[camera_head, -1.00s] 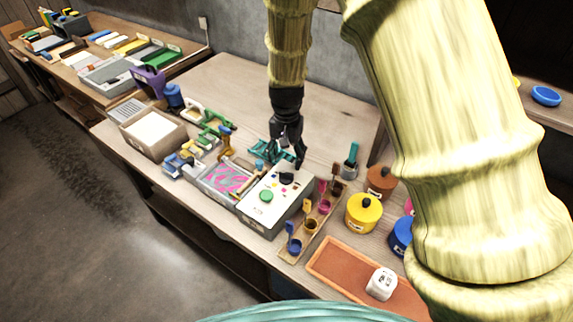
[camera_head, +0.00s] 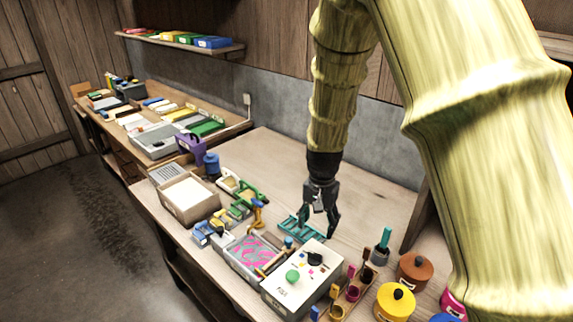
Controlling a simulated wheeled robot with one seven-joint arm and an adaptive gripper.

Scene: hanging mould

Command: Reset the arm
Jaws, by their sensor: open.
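My arm, yellow-green and bamboo-like, comes in from the upper right. My gripper (camera_head: 320,222) is black, points down and is open with nothing between its fingers. It hangs above the workbench (camera_head: 290,160), close to a teal rack-like piece (camera_head: 300,229) and behind the white-topped box (camera_head: 302,277) with a green button. I cannot tell its exact height over the teal piece.
Pots, orange (camera_head: 414,268) and yellow (camera_head: 395,302), stand at the right near my arm. A tray with a pink pattern (camera_head: 252,255), a cardboard box (camera_head: 188,200) and clamps fill the left side. The bench behind the gripper is bare.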

